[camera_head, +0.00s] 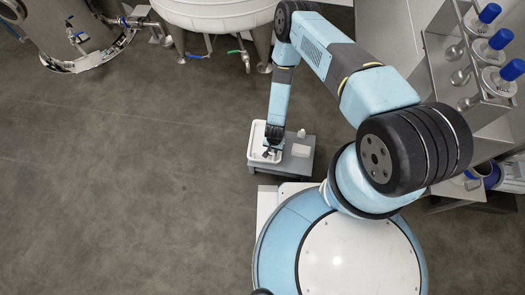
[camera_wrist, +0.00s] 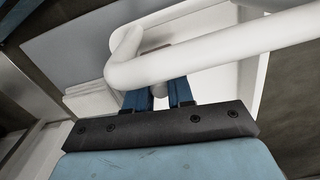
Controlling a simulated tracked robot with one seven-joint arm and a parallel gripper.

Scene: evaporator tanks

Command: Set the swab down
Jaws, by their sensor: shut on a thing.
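My gripper (camera_head: 269,151) reaches down over the white tray (camera_head: 256,136) at the left of a small grey cart. I cannot tell whether this tube belongs to the swab. Whether the swab touches the tray floor is also hidden.
The grey cart top (camera_head: 295,168) carries a pale flat piece (camera_head: 300,150) and a small white item (camera_head: 301,133) right of the tray. A large white tank (camera_head: 215,12) stands behind. A rack with blue-capped vessels (camera_head: 490,45) is at the right. The floor at left is clear.

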